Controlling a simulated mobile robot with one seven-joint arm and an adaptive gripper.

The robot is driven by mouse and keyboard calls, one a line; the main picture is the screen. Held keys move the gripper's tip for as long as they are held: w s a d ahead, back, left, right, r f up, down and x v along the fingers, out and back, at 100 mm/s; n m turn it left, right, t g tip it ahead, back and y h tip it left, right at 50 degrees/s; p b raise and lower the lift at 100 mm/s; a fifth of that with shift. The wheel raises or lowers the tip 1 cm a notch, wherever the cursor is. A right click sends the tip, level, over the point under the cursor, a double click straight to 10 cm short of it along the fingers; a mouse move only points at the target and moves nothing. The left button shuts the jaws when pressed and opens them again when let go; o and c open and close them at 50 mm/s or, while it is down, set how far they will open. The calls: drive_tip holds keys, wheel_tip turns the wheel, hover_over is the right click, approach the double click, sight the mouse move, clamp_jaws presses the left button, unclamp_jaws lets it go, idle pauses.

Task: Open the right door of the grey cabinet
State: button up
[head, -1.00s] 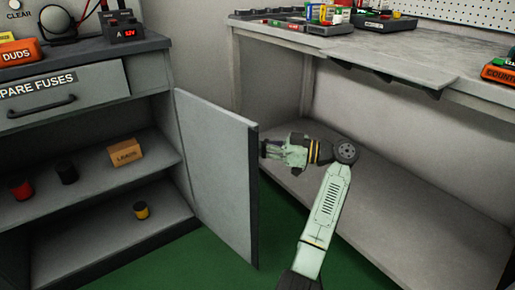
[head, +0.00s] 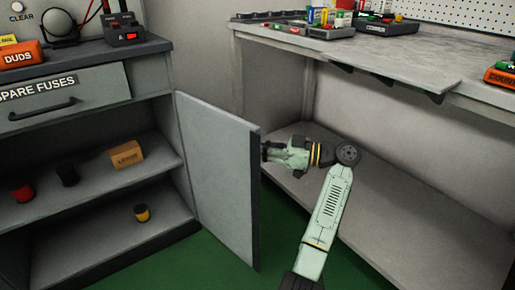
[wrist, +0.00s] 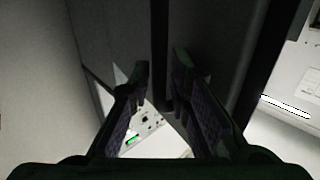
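The grey cabinet (head: 152,108) stands at the left in the head view, with its right door (head: 217,180) swung wide open on the right-hand side of the opening. The shelves behind it show. My gripper (head: 266,151) is just right of the door's free edge, on the door's far side, partly hidden by that edge. In the wrist view my gripper (wrist: 160,90) has its two fingers apart, with a dark vertical strip between and beyond them. I cannot tell whether that strip is a handle or whether the fingers touch the door.
A workbench (head: 405,68) with a lower shelf (head: 400,205) stands right of the door, close behind my arm. An orange-brown box (head: 127,155), a red jar (head: 22,191) and other small jars sit on the cabinet shelves. Green floor (head: 200,262) is free before the door.

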drive_tip(key=s+d, duration=0.2)
drive_tip(key=d, duration=0.9)
drive_tip(key=shift+d, duration=0.35)
drive_tip(key=shift+s, duration=0.15)
